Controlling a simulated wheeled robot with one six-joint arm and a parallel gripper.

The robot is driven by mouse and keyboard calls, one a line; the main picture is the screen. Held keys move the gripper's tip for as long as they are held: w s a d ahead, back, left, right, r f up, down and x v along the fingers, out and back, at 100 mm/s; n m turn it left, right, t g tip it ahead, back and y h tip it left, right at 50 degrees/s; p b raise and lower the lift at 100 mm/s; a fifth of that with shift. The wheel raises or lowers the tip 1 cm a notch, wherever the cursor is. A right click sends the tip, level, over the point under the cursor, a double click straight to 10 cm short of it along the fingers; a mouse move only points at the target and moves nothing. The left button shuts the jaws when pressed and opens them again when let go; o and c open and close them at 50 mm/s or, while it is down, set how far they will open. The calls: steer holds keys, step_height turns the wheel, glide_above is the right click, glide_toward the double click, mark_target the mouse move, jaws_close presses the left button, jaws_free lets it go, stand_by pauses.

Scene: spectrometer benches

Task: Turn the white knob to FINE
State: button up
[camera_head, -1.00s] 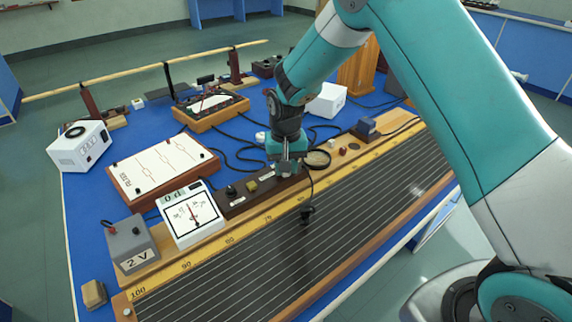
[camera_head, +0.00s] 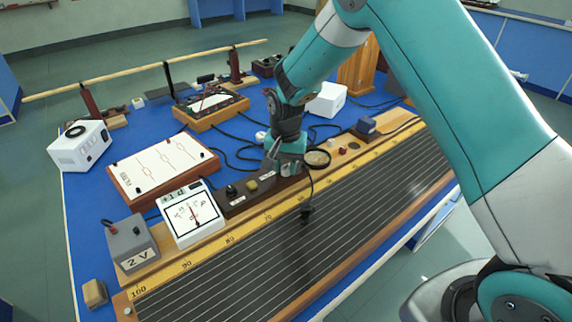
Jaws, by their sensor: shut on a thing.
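My gripper (camera_head: 284,168) points down onto the dark control strip (camera_head: 237,207) along the back of the ruled board. Its jaws are shut on the white knob, which they hide almost fully. The FINE mark and the knob's pointer cannot be made out. A yellow button (camera_head: 252,185) and a black knob (camera_head: 231,191) sit on the strip, left of my gripper. White labels on the strip are too small to read.
A white needle meter (camera_head: 181,224) and a grey 2 V box (camera_head: 132,246) stand left of the strip. A ruled dark board (camera_head: 345,198) lies in front. Black cables run behind.

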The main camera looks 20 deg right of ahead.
mark_target(286, 167)
steer(key=shift+r, duration=0.1)
steer(key=o, duration=0.9)
steer(key=shift+r, duration=0.1)
step_height(286, 167, up, 17)
steer(key=shift+r+b, duration=0.1)
steer(key=shift+b, duration=0.7)
steer(key=s+a+r+n+y, duration=0.1)
steer(key=s+n, duration=0.3)
steer(key=s, duration=0.6)
steer(key=s+a+r+n+y, duration=0.1)
steer(key=s+n, duration=0.3)
steer(key=s, duration=0.6)
steer(key=s+a+r+n+y, duration=0.1)
steer(key=s+n, duration=0.4)
steer(key=s, duration=0.6)
steer(key=shift+a+y, duration=0.6)
steer(key=shift+a, duration=0.15)
